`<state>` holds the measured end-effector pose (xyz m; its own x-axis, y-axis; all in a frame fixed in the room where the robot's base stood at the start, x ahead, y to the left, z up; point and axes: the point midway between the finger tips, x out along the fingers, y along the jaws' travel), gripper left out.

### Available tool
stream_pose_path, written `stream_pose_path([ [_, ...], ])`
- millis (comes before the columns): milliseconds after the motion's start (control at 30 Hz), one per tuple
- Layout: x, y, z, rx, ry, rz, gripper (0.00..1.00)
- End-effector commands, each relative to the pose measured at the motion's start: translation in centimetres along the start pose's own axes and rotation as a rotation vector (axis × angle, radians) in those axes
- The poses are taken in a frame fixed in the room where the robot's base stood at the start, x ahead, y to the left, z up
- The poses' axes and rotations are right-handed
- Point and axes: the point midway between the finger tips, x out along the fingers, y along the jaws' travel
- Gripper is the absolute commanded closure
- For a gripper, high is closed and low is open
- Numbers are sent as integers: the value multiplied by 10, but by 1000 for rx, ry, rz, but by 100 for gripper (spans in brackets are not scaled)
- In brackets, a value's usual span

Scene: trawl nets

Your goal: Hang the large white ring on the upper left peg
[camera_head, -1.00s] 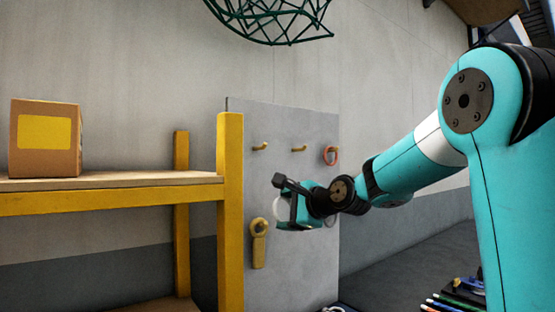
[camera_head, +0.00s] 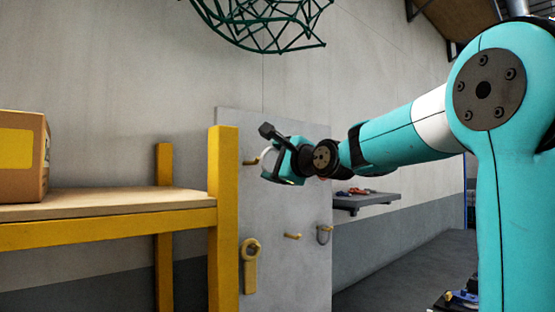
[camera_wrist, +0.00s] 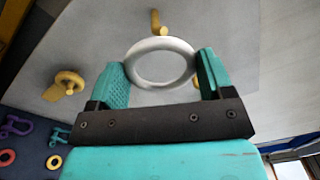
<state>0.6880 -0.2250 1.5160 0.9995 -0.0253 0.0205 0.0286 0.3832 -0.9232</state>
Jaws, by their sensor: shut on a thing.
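The large white ring (camera_wrist: 133,62) is held between the two fingers of my gripper (camera_wrist: 163,80), which is shut on it, and its hole faces the wrist camera. In the head view my gripper (camera_head: 272,160) is in front of the upper part of the grey peg board (camera_head: 280,270), and a pale edge of the ring shows at its left. The upper left peg (camera_head: 249,162) shows just left of the gripper. In the wrist view a yellow peg (camera_wrist: 156,22) is just beyond the ring, outside its hole. The ring is not on a peg.
A yellow shelf post (camera_head: 223,220) stands close left of the board; a cardboard box (camera_head: 22,155) sits on that shelf. A green net hangs above.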

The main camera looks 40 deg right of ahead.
Motion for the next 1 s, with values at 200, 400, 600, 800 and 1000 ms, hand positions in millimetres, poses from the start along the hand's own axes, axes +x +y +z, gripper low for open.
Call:
stream_pose_path([
  [200, 15, 2, 2, 0, -4, 2, 62],
  [400, 28, 3, 4, 0, -6, 2, 62],
  [600, 40, 6, 4, 0, -6, 4, 62],
  [800, 53, 6, 5, -1, -6, 2, 62],
  [1000, 65, 7, 6, -1, -6, 3, 62],
])
